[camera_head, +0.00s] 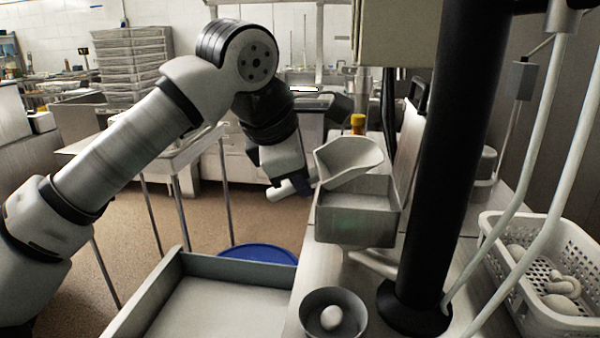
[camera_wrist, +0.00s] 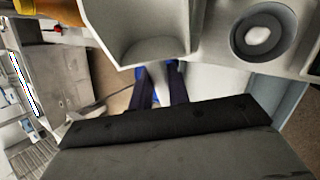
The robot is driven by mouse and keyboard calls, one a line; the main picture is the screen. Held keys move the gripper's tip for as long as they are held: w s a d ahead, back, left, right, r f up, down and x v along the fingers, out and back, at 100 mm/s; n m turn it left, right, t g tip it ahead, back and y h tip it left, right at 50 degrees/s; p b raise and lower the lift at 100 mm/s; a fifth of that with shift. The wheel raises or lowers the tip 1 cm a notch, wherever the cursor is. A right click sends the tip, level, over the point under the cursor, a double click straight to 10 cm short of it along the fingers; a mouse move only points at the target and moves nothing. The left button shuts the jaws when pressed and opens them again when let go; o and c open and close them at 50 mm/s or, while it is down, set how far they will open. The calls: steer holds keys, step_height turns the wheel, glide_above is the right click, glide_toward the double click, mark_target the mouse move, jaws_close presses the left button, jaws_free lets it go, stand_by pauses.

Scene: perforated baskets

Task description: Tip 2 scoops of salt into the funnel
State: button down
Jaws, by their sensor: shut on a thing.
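My gripper (camera_head: 306,181) is shut on the handle of a pale scoop (camera_head: 350,160). In the wrist view, the dark fingers of my gripper (camera_wrist: 161,88) pinch the handle just behind the scoop (camera_wrist: 140,35). The scoop is tilted in the head view, over or just behind the top of a grey square-walled container (camera_head: 355,222). I cannot tell if they touch. No salt can be made out in the scoop. A pale spout-like piece shows low beside the container; I cannot tell whether this is the funnel.
A dark round bowl (camera_head: 346,300) with a white egg-like thing (camera_head: 331,317) stands in front. A white perforated basket (camera_head: 545,262) with pale items is at the right. A thick black post (camera_head: 440,160) rises beside the container. A shallow tray (camera_head: 215,310) lies front left.

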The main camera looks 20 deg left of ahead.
steer(key=shift+w+r+g+p, duration=0.15)
steer(key=shift+r+g+p, duration=0.2)
steer(key=shift+p, duration=0.6)
steer(key=g+p, duration=0.1)
steer(key=p, duration=0.1)
steer(key=m+g+h+p, duration=0.1)
steer(key=p, duration=0.1)
steer(key=shift+w+a, duration=0.2)
steer(key=shift+w, duration=0.1)
steer(key=shift+f+m+g+p, duration=0.15)
steer(key=shift+m+g+p, duration=0.1)
steer(key=shift+m+p, duration=0.1)
steer(key=s+a+r+p, duration=0.1)
steer(key=a+r+p, duration=0.2)
steer(key=a, duration=0.5)
steer(key=shift+s, duration=0.35)
